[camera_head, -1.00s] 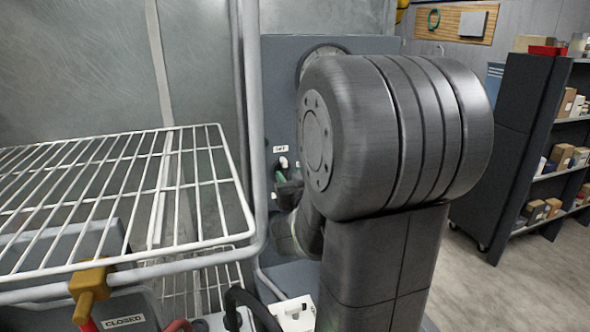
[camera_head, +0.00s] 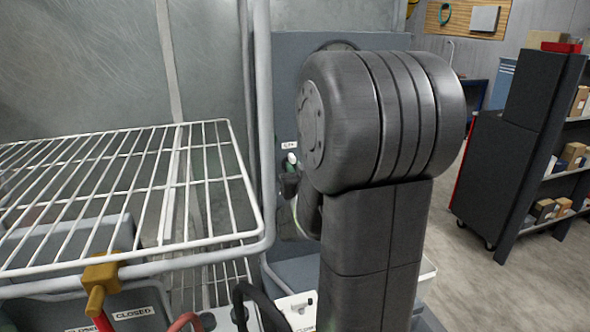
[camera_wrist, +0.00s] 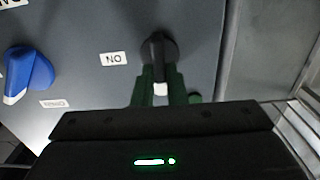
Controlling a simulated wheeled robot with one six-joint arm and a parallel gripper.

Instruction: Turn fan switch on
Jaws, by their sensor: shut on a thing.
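The fan switch is a black rotary knob (camera_wrist: 158,48) with a white tip on a grey panel, in the wrist view. Its white tip points down the picture, toward my gripper body, and an upside-down ON label (camera_wrist: 114,58) is to its left. My gripper (camera_wrist: 160,90) has its green fingers on either side of the knob's tip and is shut on it. In the head view, the switch tip (camera_head: 291,158) shows small under a label (camera_head: 290,145) that seems to read OFF. My arm hides most of the gripper and panel there.
A blue knob (camera_wrist: 28,74) sits left of the switch in the wrist view. A white wire rack (camera_head: 120,195) and a yellow valve handle (camera_head: 100,275) stand at left. A dark shelf unit (camera_head: 515,150) is at right, with open floor before it.

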